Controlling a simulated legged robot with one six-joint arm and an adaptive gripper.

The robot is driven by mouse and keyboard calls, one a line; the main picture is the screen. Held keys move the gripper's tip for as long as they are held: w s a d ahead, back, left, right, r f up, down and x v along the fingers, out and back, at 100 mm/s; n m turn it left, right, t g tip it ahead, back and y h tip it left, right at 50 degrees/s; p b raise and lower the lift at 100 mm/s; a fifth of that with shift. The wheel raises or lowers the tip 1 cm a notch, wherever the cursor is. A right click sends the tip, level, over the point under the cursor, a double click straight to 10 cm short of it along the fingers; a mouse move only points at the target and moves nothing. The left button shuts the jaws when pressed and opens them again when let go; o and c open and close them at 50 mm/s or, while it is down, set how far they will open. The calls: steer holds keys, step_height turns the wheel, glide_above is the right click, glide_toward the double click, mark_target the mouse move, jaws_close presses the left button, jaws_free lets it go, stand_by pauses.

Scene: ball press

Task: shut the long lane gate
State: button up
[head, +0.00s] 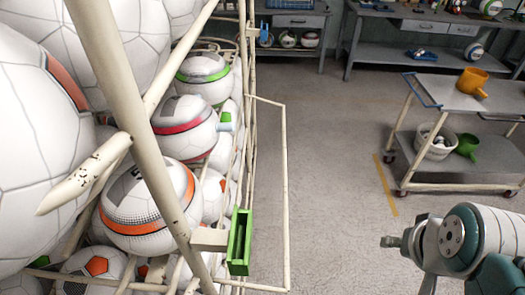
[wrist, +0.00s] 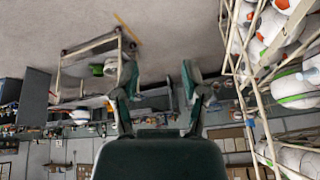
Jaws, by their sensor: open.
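A tall cream tube rack (head: 125,70) full of balls fills the left of the head view. A long, thin cream frame (head: 286,190) stands out from its right side over the floor; it looks like the long lane gate, swung away from the balls. A green bracket (head: 239,242) sits on the rack at the frame's lower left. My gripper (wrist: 159,72) is open and empty in the wrist view, its two dark green fingers spread, apart from the rack. The rack (wrist: 250,90) shows on the right there. I cannot tell the gate apart in that view.
A cart (head: 460,98) with an orange jug (head: 473,82), a white bucket (head: 436,143) and a green jug (head: 467,147) stands at the right. Grey workbenches (head: 405,45) line the back. The floor (head: 335,180) between rack and cart is clear.

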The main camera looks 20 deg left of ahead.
steer(key=w+a+f+m+g+y, duration=0.25)
steer(key=a+m+y, duration=0.25)
steer(key=a+m, duration=0.25)
steer(key=w+a+f+m+g+y, duration=0.2)
steer(key=w+a+m+g+y, duration=0.15)
steer(key=a+m, duration=0.4)
steer(key=w+a+f+m+t+y, duration=0.1)
steer(key=w+a+m+t+y, duration=0.1)
steer(key=w+m+y, duration=0.65)
steer(key=w+a+f+m+t+y, duration=0.15)
steer(key=w+m, duration=0.35)
steer(key=m, duration=0.9)
steer(key=w+a+r, duration=0.1)
steer(key=a, duration=1)
steer(key=shift+w+a, duration=0.15)
steer(key=shift+a, duration=0.1)
steer(key=shift+h, duration=0.25)
jaws_close()
